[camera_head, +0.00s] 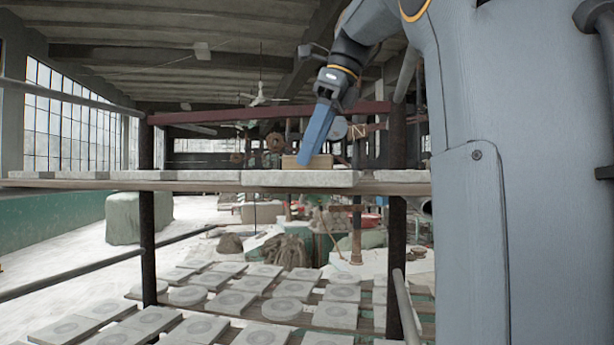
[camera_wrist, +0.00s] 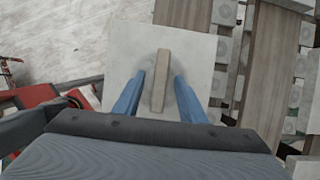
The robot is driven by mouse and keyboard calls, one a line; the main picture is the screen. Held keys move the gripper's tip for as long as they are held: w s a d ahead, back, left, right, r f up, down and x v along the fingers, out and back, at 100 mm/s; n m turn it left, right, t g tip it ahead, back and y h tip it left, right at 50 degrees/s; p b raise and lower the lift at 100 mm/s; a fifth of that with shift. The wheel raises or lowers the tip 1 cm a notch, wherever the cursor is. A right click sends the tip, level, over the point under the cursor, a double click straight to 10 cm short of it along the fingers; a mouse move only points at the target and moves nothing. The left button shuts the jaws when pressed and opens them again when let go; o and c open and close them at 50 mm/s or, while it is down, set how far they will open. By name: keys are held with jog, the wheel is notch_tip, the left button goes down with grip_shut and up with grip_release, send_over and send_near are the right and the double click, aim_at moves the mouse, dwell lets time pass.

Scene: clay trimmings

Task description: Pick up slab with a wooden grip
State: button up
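The slab (camera_head: 300,179) is a pale grey square tile on the upper shelf. Its wooden grip (camera_head: 318,161) is a light brown bar standing on its top. In the wrist view the slab (camera_wrist: 205,47) lies below my gripper, with the wooden grip (camera_wrist: 160,82) upright in the picture. My gripper (camera_wrist: 160,84) is open, with one blue finger on each side of the grip. A gap shows between each finger and the bar. In the head view my gripper (camera_head: 304,160) comes down from above at the grip; the bar is partly hidden behind a finger.
Other grey slabs (camera_head: 200,175) lie in a row on the upper shelf (camera_head: 215,186), left and right of this one. Dark posts (camera_head: 147,220) and a reddish rail (camera_head: 270,114) frame the rack. Lower shelves hold several round and square pieces (camera_head: 282,309).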

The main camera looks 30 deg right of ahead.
jog(key=shift+f, duration=0.25)
dwell(0.4)
grip_shut()
